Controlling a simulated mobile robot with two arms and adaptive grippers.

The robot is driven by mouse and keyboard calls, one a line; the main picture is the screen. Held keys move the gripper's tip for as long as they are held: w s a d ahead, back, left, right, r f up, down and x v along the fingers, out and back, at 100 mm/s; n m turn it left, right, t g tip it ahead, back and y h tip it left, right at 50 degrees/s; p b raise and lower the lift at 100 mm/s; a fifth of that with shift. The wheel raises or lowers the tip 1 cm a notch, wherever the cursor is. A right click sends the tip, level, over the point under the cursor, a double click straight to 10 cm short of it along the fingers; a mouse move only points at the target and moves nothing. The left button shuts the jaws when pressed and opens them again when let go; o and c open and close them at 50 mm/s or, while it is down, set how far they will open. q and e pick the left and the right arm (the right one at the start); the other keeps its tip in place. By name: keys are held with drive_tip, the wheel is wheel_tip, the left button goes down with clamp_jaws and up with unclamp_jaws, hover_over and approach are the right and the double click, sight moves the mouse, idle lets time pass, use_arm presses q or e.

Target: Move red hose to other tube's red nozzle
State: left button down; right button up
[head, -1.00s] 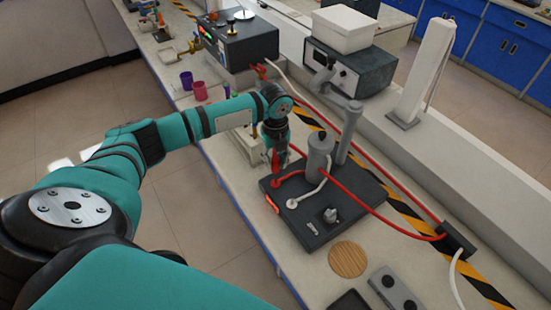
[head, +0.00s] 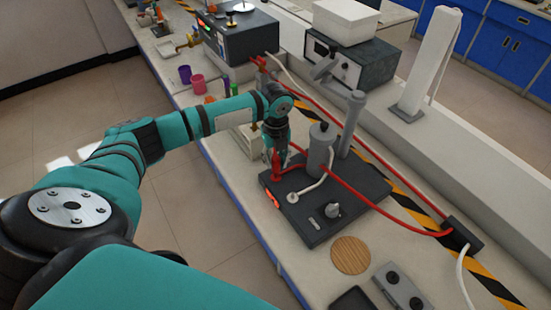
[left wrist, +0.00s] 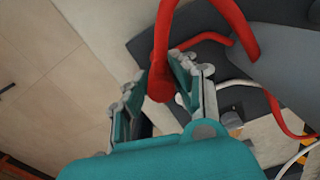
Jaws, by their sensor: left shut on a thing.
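The red hose (head: 345,188) runs from the right side of the bench past a grey cylinder (head: 321,150) on a black plate device (head: 325,222). Its near end is by my left gripper (head: 274,160), low over the device's far-left corner. In the left wrist view, the red hose (left wrist: 161,50) comes down between the fingers of my left gripper (left wrist: 160,85), which is shut on it. A second, taller grey tube (head: 353,122) stands behind the cylinder. I cannot make out a red nozzle on it. My right gripper is not in view.
A black box (head: 240,35) and a dark instrument (head: 348,68) stand farther back. A white stand (head: 428,65) is at the right. A wooden disc (head: 350,256) lies in front of the device.

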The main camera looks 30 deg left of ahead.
use_arm(q)
drive_tip(key=shift+f, duration=0.8)
drive_tip(key=shift+f+b, duration=0.4)
drive_tip(key=shift+f, duration=0.3)
idle(0.5)
drive_tip(key=shift+f, duration=0.15)
idle(0.5)
drive_tip(key=c, duration=0.6)
unclamp_jaws()
wheel_tip(320, 180, up, 7)
drive_tip(key=p, duration=0.7)
idle(0.5)
